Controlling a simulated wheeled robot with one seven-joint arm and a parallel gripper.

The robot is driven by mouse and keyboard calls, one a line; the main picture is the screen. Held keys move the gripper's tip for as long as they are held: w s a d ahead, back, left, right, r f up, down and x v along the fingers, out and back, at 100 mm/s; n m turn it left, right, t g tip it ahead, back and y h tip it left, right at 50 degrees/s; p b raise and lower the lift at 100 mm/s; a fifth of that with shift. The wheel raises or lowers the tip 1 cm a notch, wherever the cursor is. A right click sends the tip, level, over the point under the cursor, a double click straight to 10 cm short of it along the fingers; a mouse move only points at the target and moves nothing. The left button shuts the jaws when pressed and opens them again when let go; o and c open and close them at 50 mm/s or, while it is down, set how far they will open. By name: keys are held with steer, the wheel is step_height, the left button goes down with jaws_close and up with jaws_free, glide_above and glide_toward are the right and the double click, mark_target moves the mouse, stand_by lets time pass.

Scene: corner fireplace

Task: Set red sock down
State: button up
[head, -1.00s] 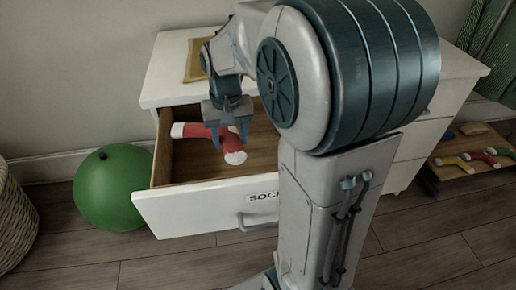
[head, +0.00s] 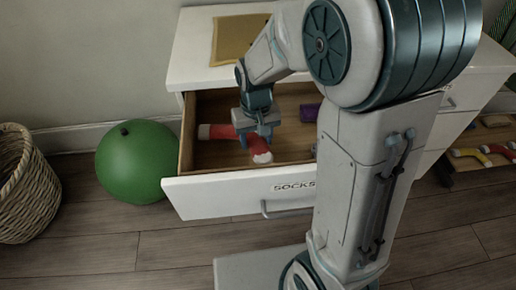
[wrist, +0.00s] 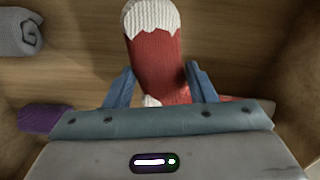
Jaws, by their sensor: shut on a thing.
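The red sock (head: 248,143), with a white cuff and white toe, is in the open drawer (head: 240,187) labelled "SOCKS". My gripper (head: 256,139) is down inside the drawer over the sock. In the wrist view the sock (wrist: 158,55) lies between the two blue fingers of my gripper (wrist: 158,85), its white end pointing up in the picture. The gripper is shut on the sock. The sock is close to the wooden drawer floor; I cannot tell whether it touches. The gripper's body hides part of it.
A purple rolled item (head: 309,112) lies in the drawer, and a grey roll (wrist: 20,32) shows in the wrist view. A green ball (head: 137,161) and a wicker basket (head: 27,185) stand left on the floor. A low wooden rack with colourful socks (head: 468,154) is at the right.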

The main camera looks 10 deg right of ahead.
steer(key=shift+f+b, duration=0.7)
steer(key=shift+f, duration=1.65)
steer(key=shift+f, duration=0.15)
steer(key=o, duration=1)
steer(key=shift+c, duration=0.2)
step_height(320, 180, up, 12)
steer(key=p, duration=0.3)
steer(key=shift+r+p, duration=0.2)
steer(key=shift+p, duration=0.15)
